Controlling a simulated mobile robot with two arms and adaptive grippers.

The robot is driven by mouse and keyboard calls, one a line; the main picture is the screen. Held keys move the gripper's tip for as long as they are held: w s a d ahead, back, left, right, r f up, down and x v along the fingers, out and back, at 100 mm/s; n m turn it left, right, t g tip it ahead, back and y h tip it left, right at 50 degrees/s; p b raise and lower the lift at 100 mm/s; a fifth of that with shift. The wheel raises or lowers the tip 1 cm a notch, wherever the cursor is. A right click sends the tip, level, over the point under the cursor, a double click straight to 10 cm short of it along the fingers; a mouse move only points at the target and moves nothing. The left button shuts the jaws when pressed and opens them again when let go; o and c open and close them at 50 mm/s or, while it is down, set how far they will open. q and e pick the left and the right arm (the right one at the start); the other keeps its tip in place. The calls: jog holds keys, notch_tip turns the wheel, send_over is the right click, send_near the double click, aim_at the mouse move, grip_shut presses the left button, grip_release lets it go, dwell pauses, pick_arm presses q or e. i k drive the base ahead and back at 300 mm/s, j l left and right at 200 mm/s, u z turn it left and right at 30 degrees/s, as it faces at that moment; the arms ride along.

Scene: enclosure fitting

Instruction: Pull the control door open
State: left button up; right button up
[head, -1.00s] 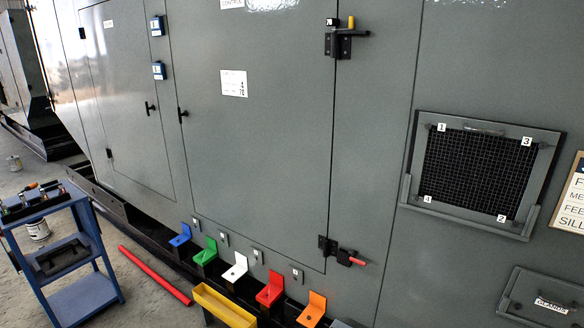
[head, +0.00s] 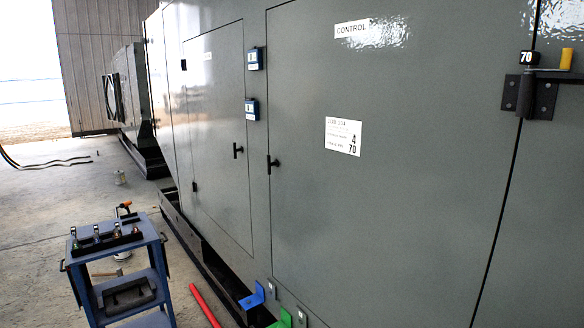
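The control door (head: 390,210) is a large grey panel with a white "CONTROL" label (head: 358,28) near its top and a white notice (head: 343,136) below it. It looks shut, flush with the enclosure. A black handle (head: 272,163) sits at its left edge. A hinge-like black bracket (head: 529,95) with a "70" tag and a yellow piece is at its upper right edge. Neither of my grippers shows in the head view.
A smaller door (head: 217,120) with its own black handle (head: 238,150) lies to the left. A blue cart (head: 160,262) with tools stands on the floor at lower left, beside a red bar (head: 204,305). Blue (head: 252,297) and green (head: 283,319) brackets sit along the base.

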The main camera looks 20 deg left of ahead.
aim_at(394, 129)
jog(key=i+j, duration=0.15)
jog(key=j, duration=0.2)
jog(key=i+j, duration=0.15)
jog(key=j, duration=0.2)
jog(key=i+j, duration=0.15)
jog(key=j, duration=0.2)
jog(key=i+j, duration=0.1)
jog(key=j, duration=0.25)
jog(key=i+j, duration=0.15)
jog(key=j, duration=0.2)
jog(key=i+j, duration=0.15)
jog(key=j, duration=0.25)
jog(key=i+j, duration=0.15)
jog(key=j, duration=0.2)
jog(key=i+j, duration=0.1)
jog(key=j, duration=0.25)
jog(key=i+j, duration=0.1)
jog(key=j, duration=0.3)
jog(key=i+j, duration=0.15)
jog(key=j, duration=0.2)
jog(key=i+j, duration=0.1)
jog(key=j, duration=0.3)
jog(key=i+j, duration=0.1)
jog(key=j, duration=0.8)
jog(key=k+u, duration=0.05)
